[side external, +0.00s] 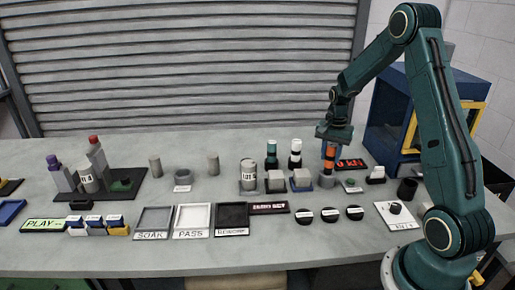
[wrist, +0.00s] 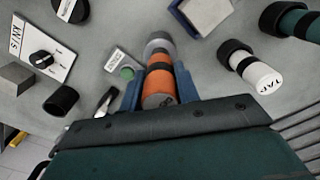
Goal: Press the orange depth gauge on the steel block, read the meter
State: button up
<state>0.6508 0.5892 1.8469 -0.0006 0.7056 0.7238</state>
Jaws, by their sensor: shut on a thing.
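The orange depth gauge (side external: 329,158), with dark bands, is upright between the jaws of my gripper (side external: 330,146). In the wrist view my gripper (wrist: 158,78) has a blue finger on each side of the orange gauge (wrist: 160,86). The small round grey steel block (side external: 326,181) is directly below the gauge; it also shows past the gauge's far end in the wrist view (wrist: 157,40). I cannot tell whether the two touch. The black meter (side external: 352,163) behind the gauge shows red characters that look like "0 kN".
A small plate with a green button (side external: 351,186) lies right of the block. Black-and-white bottles (side external: 295,154) and blocks stand close on the left. A black cup (side external: 407,188) and a white dial plate (side external: 396,214) are to the right.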

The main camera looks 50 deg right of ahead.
dwell(0.6)
jog(key=shift+r, duration=3.45)
